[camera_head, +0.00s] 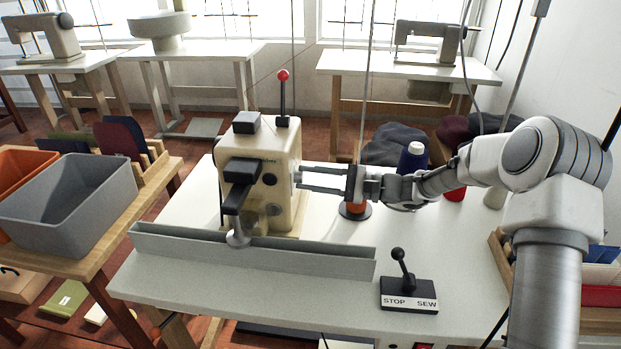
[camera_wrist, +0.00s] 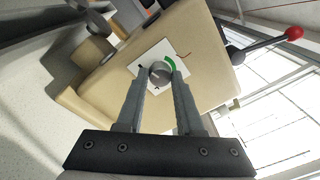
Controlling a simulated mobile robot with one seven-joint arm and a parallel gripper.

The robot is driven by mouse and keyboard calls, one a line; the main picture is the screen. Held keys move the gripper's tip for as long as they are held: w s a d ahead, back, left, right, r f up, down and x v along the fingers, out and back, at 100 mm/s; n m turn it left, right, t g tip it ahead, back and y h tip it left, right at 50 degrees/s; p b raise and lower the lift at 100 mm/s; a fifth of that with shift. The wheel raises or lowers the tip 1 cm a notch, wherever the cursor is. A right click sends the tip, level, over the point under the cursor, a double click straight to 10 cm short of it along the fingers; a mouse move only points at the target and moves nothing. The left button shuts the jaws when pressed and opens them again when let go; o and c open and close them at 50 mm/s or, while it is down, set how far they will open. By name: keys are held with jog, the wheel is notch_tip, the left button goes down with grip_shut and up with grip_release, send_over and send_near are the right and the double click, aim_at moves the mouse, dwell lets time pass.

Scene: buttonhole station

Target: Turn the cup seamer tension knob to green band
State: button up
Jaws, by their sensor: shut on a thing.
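The cup seamer (camera_head: 265,170) is a cream machine on the white table. Its tension knob (camera_wrist: 160,73) is a small grey disc on a white square plate (camera_wrist: 138,68) in the wrist view. A green band (camera_wrist: 171,61) curves on the plate beside the knob's upper right. My gripper (camera_wrist: 162,82) has its two fingers shut on the knob, one on each side. In the head view my gripper (camera_head: 299,179) reaches the machine's right side from the right, and the knob is hard to make out there. The pointer's exact setting is too small to tell.
A red-tipped lever (camera_head: 283,76) rises from the machine's top. A grey rail (camera_head: 250,253) runs along the front. A STOP/SEW switch (camera_head: 408,293) stands front right. Thread cones, including a blue one (camera_head: 413,158), stand behind my arm. A grey bin (camera_head: 75,205) is at left.

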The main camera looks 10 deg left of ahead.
grip_shut()
jog(key=shift+r+p, duration=0.1)
jog(key=shift+p, duration=0.25)
jog(key=shift+r+m+p, duration=0.15)
jog(key=shift+m+p, duration=0.35)
jog(key=shift+p, duration=0.25)
jog(key=m+p, duration=0.2)
jog(key=p, duration=0.1)
jog(key=shift+r, duration=0.15)
jog(key=m+p, duration=0.6)
jog(key=p, duration=0.1)
jog(key=shift+h, duration=0.4)
jog(key=m+g+p, duration=0.1)
jog(key=m+p, duration=0.2)
jog(key=m, duration=0.2)
jog(key=shift+w+p, duration=0.1)
jog(key=shift+p, duration=0.2)
jog(key=m, duration=0.1)
jog(key=m+p, duration=0.1)
jog(key=m, duration=0.3)
jog(key=shift+f+g+p, duration=0.3)
jog(key=shift+p, duration=0.1)
jog(key=shift+m, duration=0.4)
